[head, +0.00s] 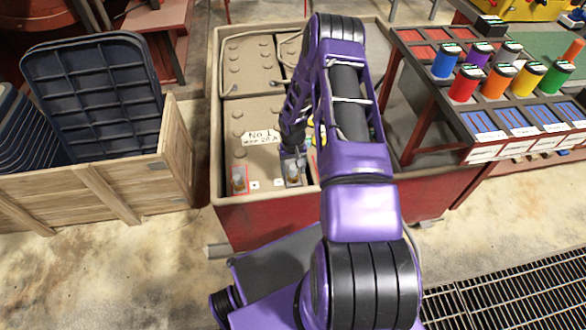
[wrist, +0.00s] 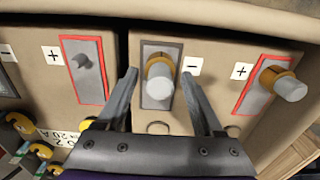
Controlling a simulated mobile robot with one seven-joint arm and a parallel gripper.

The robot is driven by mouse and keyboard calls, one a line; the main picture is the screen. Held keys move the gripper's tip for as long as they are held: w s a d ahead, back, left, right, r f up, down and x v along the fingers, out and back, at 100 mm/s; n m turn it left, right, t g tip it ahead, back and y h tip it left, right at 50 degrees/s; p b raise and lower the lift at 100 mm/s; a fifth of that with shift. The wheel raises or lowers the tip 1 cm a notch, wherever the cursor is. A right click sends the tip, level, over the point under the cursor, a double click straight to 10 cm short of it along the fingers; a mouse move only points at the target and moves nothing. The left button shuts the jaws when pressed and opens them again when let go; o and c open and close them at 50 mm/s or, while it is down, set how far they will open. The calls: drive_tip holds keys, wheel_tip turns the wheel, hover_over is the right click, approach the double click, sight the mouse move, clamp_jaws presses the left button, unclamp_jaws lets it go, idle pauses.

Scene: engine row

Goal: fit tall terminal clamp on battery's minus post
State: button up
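The battery (head: 262,108) with the "No 1" label stands in the red-sided bin. Its minus post plate (wrist: 153,100) is grey and carries a brass-coloured clamp with a tall pale grey cylinder (wrist: 159,78). This clamp also shows in the head view (head: 293,174). It appears to sit on the minus post; how deep I cannot tell. My gripper (wrist: 159,76) is open, one finger on each side of the clamp, with visible gaps. It also shows in the head view (head: 292,152). A similar clamp (wrist: 284,82) is on the red-framed plus post.
A neighbouring battery's plus post (wrist: 84,62) is bare. Several yellow-ended parts (wrist: 20,123) lie at the wrist view's lower left. A wooden crate (head: 90,195) stands left of the bin. A rack with coloured cans (head: 462,84) stands at right. A floor grating (head: 510,285) lies at lower right.

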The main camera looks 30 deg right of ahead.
wheel_tip(320, 180, up, 17)
drive_tip(key=p, duration=0.2)
drive_tip(key=shift+r+p, duration=0.2)
drive_tip(key=shift+p, duration=0.2)
idle(0.6)
